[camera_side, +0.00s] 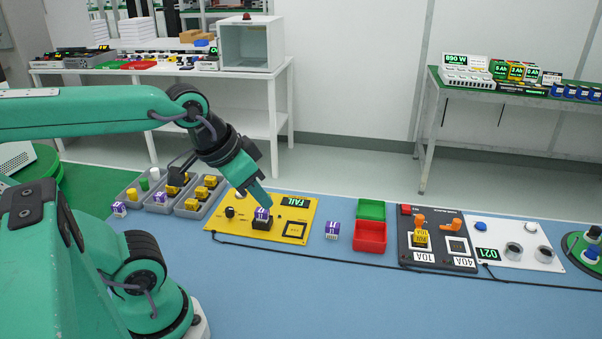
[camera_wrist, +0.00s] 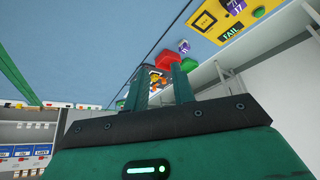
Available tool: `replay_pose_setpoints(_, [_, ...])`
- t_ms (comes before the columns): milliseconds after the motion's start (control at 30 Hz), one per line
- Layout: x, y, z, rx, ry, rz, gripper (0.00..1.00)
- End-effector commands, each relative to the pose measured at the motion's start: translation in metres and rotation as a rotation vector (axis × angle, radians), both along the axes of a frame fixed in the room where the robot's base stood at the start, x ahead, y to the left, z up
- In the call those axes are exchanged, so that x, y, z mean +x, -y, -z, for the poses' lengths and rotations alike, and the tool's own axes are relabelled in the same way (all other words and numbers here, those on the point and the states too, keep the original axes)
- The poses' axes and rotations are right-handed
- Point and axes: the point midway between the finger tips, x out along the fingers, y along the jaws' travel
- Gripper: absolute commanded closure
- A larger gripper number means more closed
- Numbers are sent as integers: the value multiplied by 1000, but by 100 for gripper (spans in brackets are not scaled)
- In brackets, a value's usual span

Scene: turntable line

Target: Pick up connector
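Several small purple-and-white blocks look like connectors. One connector (camera_side: 262,214) sits in a black socket on the yellow test panel (camera_side: 222,217); it also shows in the wrist view (camera_wrist: 236,6). Another connector (camera_side: 332,230) stands on the blue mat right of the panel, seen too in the wrist view (camera_wrist: 184,46). I cannot tell which one the task means. My gripper (camera_side: 266,203) appears just above the socketed block in the side view, but its depth is unclear. In the wrist view my gripper (camera_wrist: 157,68) has its fingers apart, with no block between them.
Grey trays (camera_side: 190,211) with yellow and purple parts lie left of the panel. A green bin (camera_side: 371,209) and red bin (camera_side: 370,237) are right of it. Farther right are a black fixture (camera_side: 438,262) and a white panel (camera_side: 515,228). The front blue mat is clear.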

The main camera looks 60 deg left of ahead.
Motion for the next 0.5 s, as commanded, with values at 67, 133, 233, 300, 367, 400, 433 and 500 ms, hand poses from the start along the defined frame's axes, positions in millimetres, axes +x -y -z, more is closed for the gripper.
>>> replay_pose_setpoints(67, [0, 0, 0, 0, 0, 0, 59])
replay_pose_setpoints(133, [0, 0, 0, 0, 0, 0, 45])
replay_pose_setpoints(233, [0, 0, 0, 0, 0, 0, 42])
replay_pose_setpoints(300, [0, 0, 0, 0, 0, 0, 42])
replay_pose_setpoints(367, [0, 0, 0, 0, 0, 0, 42])
replay_pose_setpoints(400, [0, 0, 0, 0, 0, 0, 42])
replay_pose_setpoints(433, [0, 0, 0, 0, 0, -1, 42])
replay_pose_setpoints(500, [1, -1, 0, -1, -3, -5, 42])
